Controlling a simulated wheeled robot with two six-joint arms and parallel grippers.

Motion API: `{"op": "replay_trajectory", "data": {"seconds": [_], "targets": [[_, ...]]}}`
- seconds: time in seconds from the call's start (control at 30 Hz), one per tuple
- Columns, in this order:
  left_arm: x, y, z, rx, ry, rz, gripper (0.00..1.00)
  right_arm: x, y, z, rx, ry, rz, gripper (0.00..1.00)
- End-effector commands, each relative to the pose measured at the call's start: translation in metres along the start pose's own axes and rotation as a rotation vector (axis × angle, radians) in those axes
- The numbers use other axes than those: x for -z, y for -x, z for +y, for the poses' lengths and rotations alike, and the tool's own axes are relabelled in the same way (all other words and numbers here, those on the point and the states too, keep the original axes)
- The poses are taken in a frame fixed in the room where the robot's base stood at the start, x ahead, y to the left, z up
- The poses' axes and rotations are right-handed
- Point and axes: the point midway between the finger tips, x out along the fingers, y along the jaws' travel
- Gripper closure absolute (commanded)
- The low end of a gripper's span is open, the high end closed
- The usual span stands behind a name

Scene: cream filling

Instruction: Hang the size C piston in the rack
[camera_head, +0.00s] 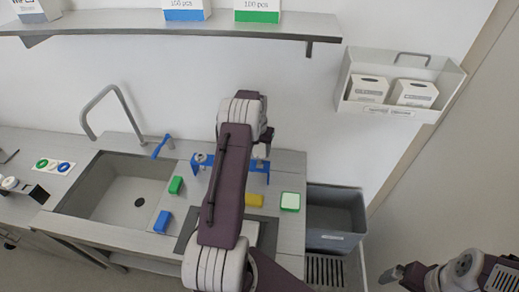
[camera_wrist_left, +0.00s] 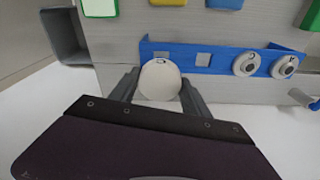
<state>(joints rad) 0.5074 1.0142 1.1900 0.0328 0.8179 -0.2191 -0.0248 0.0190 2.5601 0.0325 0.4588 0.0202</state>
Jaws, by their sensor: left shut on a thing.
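The blue rack (camera_head: 258,167) stands at the back of the counter, partly hidden behind my left arm in the head view. It also shows in the left wrist view (camera_wrist_left: 220,62), with two round white pistons (camera_wrist_left: 246,63) (camera_wrist_left: 285,67) in it at the right and square openings at the left. My left gripper (camera_wrist_left: 160,88) is shut on a white round-topped piston (camera_wrist_left: 160,80), in front of the rack's left openings. The mark on its top is too small to read. My right gripper (camera_head: 392,274) is at the lower right, away from the counter; its jaws are unclear.
The sink (camera_head: 115,193) with its tap (camera_head: 103,100) lies left of the rack. Green (camera_head: 176,185), blue (camera_head: 162,221) and yellow (camera_head: 254,201) blocks lie on the counter. A grey bin (camera_head: 335,240) stands to the right. A shelf (camera_head: 160,22) hangs above.

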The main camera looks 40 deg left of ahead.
Motion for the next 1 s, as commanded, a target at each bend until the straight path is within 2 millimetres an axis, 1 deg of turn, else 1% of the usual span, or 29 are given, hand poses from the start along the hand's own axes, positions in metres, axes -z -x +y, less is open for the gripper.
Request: {"op": "replay_trajectory", "data": {"seconds": [0.43,0.67,1.0], "targets": [[-0.0007,-0.0022,0.0004,0.000,0.000,0.001,0.98,-0.0001,-0.0016,0.0000,0.000,0.000,0.000,0.01],[-0.0013,-0.0078,0.0000,0.000,0.000,0.001,0.98,-0.0005,-0.0055,0.0001,0.000,0.000,0.000,0.01],[-0.0012,-0.0075,0.0000,0.000,0.000,0.001,0.98,-0.0005,-0.0051,0.0001,0.000,0.000,0.000,0.01]]}}
